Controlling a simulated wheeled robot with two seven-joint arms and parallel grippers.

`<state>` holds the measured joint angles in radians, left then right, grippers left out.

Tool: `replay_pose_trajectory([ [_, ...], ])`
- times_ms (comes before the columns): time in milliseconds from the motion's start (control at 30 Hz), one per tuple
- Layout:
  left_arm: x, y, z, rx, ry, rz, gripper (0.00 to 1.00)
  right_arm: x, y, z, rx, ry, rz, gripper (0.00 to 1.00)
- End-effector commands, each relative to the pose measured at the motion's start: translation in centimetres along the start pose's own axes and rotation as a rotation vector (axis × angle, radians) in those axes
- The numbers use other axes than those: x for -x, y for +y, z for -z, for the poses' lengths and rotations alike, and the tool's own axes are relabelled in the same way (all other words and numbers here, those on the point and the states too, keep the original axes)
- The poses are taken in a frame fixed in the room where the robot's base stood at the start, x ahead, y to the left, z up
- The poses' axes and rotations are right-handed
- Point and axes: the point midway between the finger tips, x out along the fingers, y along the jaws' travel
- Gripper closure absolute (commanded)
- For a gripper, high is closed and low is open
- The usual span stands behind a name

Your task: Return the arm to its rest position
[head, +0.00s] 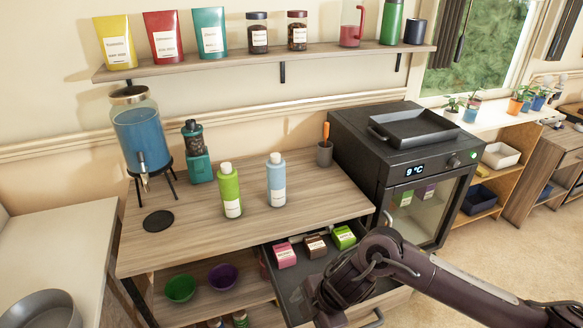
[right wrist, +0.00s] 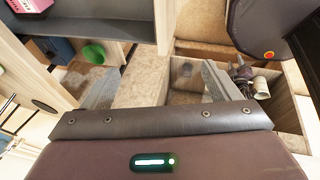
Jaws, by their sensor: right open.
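My right arm (head: 385,262) comes in from the right in the head view and bends down over the front of an open drawer (head: 300,278). Its hand is at the bottom edge of that view, and its fingertips are not clear there. In the right wrist view my right gripper (right wrist: 160,84) is open, its two grey fingers wide apart with nothing held between them. Past the fingers there are wooden furniture surfaces and a box-like compartment with small items. My left arm and gripper are not in view.
The drawer holds a pink box (head: 284,253), a brown box (head: 315,246) and a green box (head: 344,237). Bottles and a drink dispenser (head: 141,135) stand on the counter (head: 180,228). A black fridge (head: 400,170) is behind my arm. Open floor lies right.

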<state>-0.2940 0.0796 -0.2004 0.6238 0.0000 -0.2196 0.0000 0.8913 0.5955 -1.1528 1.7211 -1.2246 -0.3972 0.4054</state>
Motion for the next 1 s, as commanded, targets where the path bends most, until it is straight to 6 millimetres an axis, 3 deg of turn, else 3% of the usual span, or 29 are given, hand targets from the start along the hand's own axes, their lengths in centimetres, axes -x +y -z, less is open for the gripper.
replay_pose_trajectory([
  [167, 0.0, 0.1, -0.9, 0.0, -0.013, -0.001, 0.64, -0.8, 1.1, 6.2, -0.042, 0.104, -0.158, 0.17],
  [300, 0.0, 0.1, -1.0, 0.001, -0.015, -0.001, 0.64, 0.7, 2.9, 10.5, -0.191, 0.182, -0.34, 0.17],
  [400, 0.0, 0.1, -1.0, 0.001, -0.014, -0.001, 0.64, 2.8, 3.8, 11.0, -0.374, 0.202, -0.456, 0.17],
  [467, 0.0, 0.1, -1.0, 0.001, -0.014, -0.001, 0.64, 4.1, 4.0, 10.2, -0.504, 0.195, -0.509, 0.17],
  [567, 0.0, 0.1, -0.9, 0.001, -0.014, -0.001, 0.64, 6.0, 3.0, 7.2, -0.746, 0.151, -0.563, 0.17],
  [700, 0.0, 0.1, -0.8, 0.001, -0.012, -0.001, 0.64, 7.7, -0.8, 1.9, -1.072, 0.05, -0.571, 0.17],
  [800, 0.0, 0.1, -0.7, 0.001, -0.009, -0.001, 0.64, 8.4, -3.9, -1.0, -1.245, -0.021, -0.548, 0.17],
  [1000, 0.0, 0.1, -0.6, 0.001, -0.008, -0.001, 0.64, 9.3, -9.9, -4.7, -1.499, -0.141, -0.482, 0.17],
])
